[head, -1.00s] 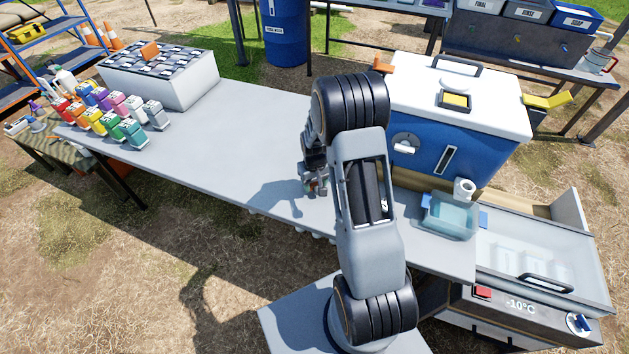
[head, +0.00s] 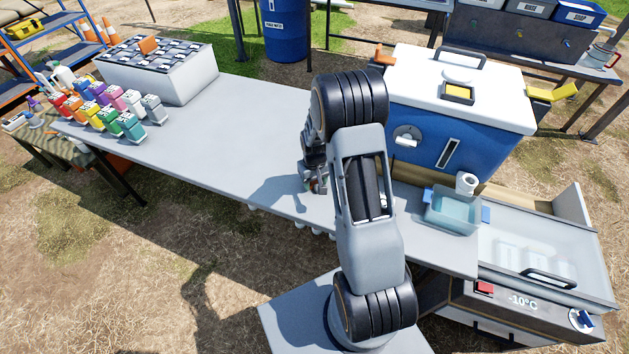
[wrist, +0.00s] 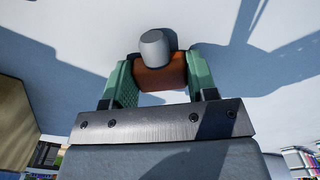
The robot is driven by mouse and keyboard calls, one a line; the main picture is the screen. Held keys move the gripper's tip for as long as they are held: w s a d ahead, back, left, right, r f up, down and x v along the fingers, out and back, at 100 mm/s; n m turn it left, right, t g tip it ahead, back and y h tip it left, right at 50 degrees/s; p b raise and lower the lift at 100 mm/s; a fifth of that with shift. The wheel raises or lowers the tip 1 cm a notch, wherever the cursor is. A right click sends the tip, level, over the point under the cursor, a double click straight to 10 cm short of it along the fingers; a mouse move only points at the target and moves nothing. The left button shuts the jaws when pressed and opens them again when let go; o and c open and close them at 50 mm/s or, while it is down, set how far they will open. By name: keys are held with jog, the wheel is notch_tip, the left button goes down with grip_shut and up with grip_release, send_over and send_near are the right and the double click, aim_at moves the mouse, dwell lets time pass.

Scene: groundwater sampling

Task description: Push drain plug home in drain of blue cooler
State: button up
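The blue cooler (head: 470,135) with a white lid (head: 500,100) stands at the right end of the table. Its front has a round white fitting (head: 407,137), a vertical slot and a white cylindrical piece (head: 466,183) low down; I cannot tell for sure which is the drain. My gripper (head: 316,187) is over the table, left of the cooler and apart from it, partly hidden by my arm. In the wrist view my gripper (wrist: 160,78) has its green fingers against an orange-brown block with a grey rounded end, seemingly the drain plug (wrist: 157,70).
A clear basin (head: 453,210) stands before the cooler's lower right. A freezer chest (head: 525,308) adjoins the table at right. Coloured bottles (head: 105,108) and a white rack box (head: 165,82) are at the far left. The middle tabletop (head: 225,135) is clear.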

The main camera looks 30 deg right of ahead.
jog(key=o, duration=0.5)
notch_tip(320, 180, up, 14)
jog(key=shift+f, duration=0.1)
dwell(0.5)
